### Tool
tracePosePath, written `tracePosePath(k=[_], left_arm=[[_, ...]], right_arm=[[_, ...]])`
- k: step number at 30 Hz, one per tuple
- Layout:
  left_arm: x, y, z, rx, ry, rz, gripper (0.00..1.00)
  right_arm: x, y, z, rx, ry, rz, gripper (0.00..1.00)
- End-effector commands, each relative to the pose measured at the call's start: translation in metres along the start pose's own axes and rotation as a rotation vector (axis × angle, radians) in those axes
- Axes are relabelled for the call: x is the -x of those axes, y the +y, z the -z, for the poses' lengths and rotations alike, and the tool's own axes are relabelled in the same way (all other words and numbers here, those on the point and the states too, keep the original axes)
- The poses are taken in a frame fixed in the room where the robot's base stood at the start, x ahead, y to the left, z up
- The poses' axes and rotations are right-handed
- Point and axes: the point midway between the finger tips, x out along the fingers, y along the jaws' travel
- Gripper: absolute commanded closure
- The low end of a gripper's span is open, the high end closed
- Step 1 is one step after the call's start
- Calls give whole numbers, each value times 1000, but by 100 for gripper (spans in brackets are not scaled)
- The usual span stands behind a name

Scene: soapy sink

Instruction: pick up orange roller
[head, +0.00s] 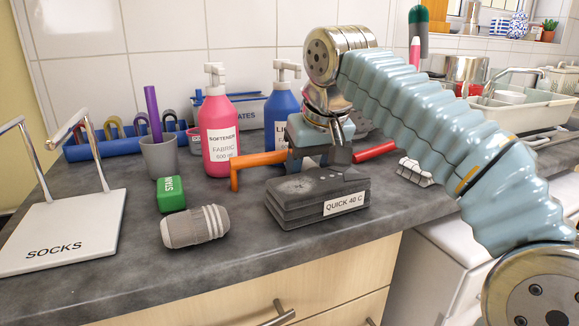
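An orange bar with a bent-down left end (257,158), which looks like the orange roller, lies across the worktop behind the grey QUICK 40 C block (318,197). Its right end is hidden behind my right gripper (319,162). My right gripper points down just above and behind the block, with its two dark fingers apart and a gap between them. The left finger overlaps the orange bar's right end; I cannot tell if they touch. A red bar (376,151) shows right of the gripper; whether it joins the orange one is hidden. My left gripper is out of view.
A pink softener bottle (220,143) and a blue bottle (283,108) stand close behind. A grey cup (159,156), green block (171,194) and ribbed grey roll (195,227) are left. The SOCKS stand (62,232) is far left. The front worktop is clear.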

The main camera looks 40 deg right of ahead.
Motion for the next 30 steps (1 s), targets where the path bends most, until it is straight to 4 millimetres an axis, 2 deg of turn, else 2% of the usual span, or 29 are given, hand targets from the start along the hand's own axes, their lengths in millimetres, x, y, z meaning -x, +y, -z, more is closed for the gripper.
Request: tracePosePath(k=[1,5,6,17,23,30], left_arm=[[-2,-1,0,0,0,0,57],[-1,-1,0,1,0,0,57],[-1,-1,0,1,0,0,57],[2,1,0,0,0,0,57],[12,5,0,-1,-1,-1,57],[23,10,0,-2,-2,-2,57]], right_arm=[[-5,0,-1,2,-6,-3,61],[-4,0,0,5,-3,-2,81],[-3,-1,0,6,-2,-2,84],[4,-1,3,9,7,-1,84],[31,-1,14,9,11,-1,84],[86,9,-1,7,15,-1,84]])
